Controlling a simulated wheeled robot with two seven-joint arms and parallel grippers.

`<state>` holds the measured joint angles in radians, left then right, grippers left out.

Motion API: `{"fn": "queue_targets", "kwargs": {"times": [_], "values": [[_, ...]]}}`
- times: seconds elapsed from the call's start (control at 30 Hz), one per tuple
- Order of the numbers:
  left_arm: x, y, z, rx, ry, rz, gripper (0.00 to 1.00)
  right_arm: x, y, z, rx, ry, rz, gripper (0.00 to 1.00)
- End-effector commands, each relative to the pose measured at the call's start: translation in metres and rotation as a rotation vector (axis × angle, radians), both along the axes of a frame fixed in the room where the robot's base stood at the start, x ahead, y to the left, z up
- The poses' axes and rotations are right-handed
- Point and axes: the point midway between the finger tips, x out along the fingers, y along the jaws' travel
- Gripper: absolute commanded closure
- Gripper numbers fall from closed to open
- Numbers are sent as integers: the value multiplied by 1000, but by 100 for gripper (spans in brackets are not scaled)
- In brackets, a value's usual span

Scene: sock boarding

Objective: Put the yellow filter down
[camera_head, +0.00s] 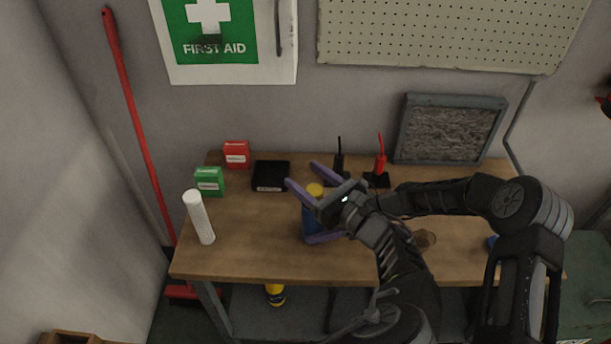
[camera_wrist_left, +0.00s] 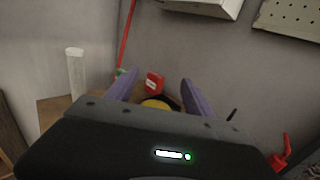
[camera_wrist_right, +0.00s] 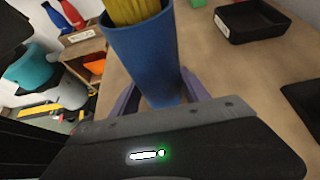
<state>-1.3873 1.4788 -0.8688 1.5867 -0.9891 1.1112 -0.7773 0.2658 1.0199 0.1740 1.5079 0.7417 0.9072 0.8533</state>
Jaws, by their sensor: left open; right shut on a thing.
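The yellow filter (camera_head: 315,190) stands inside a blue container (camera_head: 309,218), with its yellow top showing above the rim. In the right wrist view the filter's pleated side (camera_wrist_right: 130,10) rises out of the blue container (camera_wrist_right: 148,55). My right gripper (camera_wrist_right: 160,92) is shut on the blue container, with one purple finger on each side. My left gripper (camera_head: 303,176) is open just above and behind the filter top. In the left wrist view the yellow top (camera_wrist_left: 155,104) shows between the spread fingers, partly hidden by the gripper body.
A white cylinder (camera_head: 199,217) stands at the left of the wooden table (camera_head: 250,255). Green (camera_head: 209,181) and red (camera_head: 237,154) boxes and a black tray (camera_head: 271,175) are behind. Black (camera_head: 339,160) and red (camera_head: 381,160) upright tools stand farther right. The left front tabletop is clear.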

Motion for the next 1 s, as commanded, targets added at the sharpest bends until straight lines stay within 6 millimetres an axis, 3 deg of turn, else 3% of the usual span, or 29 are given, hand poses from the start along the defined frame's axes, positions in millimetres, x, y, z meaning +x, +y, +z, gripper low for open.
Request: {"fn": "queue_targets", "kwargs": {"times": [0.53,1.0], "values": [[-59,-60,0,-2,1,-3,39,0,0,0,0,0,0,69],[-66,-66,0,-1,1,-1,39,0,0,0,0,0,0,69]]}}
